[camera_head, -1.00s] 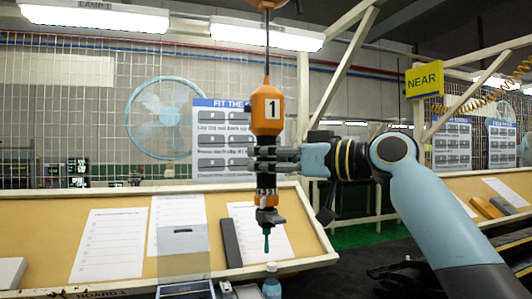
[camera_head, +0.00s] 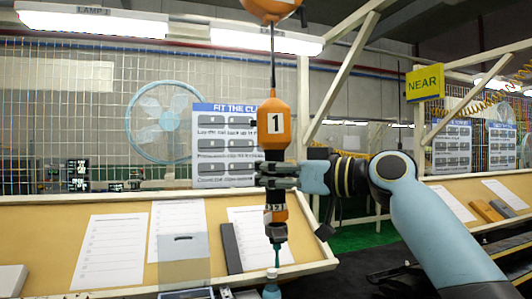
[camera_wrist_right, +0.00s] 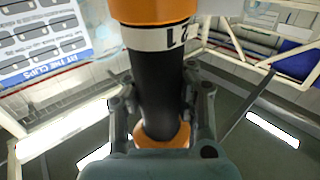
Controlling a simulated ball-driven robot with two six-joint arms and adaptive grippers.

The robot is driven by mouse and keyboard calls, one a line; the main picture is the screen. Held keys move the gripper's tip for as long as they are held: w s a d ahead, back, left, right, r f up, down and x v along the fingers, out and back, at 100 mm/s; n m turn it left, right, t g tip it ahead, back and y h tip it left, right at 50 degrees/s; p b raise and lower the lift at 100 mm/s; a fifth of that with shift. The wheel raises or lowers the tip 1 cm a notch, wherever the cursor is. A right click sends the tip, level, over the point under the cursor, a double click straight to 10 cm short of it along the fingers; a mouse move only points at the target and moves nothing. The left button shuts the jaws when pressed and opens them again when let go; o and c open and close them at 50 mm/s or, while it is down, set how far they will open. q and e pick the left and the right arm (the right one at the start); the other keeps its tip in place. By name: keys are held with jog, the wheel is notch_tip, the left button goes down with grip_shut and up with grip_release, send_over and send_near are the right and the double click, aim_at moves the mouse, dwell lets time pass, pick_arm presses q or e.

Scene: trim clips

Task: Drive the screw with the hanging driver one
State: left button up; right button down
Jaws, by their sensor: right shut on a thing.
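The hanging driver one (camera_head: 275,124), orange with a white "1" label, hangs upright on a dark cable. My right gripper (camera_head: 280,176) is shut around its dark grip below the orange body. I cannot make out a screw. My left gripper is not in view.
A tilted tan board (camera_head: 55,255) with white sheets (camera_head: 110,250), a dark bar (camera_head: 231,248) and a translucent grey panel (camera_head: 184,262) lies behind the driver. An orange ball-shaped housing (camera_head: 270,8) is above it. A second tan board (camera_head: 440,190) stands at the right.

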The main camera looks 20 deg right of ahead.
jog(key=p, duration=0.4)
jog(key=shift+r, duration=0.35)
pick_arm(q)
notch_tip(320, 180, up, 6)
pick_arm(e)
jog(key=shift+a+f, duration=0.1)
jog(key=shift+f, duration=0.15)
jog(key=shift+w+a+f, duration=0.1)
jog(key=shift+a, duration=0.15)
jog(key=w+a+n+g+y, duration=0.2)
jog(key=w+a+g, duration=0.1)
jog(key=a, duration=0.5)
jog(key=w+a+n+g+y, duration=0.3)
jog(key=a, duration=0.5)
pick_arm(q)
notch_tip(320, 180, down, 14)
jog(key=b, duration=1.3)
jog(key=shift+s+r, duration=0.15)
pick_arm(e)
notch_tip(320, 180, down, 22)
jog(key=shift+w+r, duration=0.15)
jog(key=shift+r, duration=0.1)
pick_arm(q)
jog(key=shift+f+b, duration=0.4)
jog(key=shift+b, duration=0.1)
pick_arm(e)
jog(key=shift+d+f, duration=0.1)
jog(key=shift+f, duration=0.1)
jog(key=shift+r, duration=0.15)
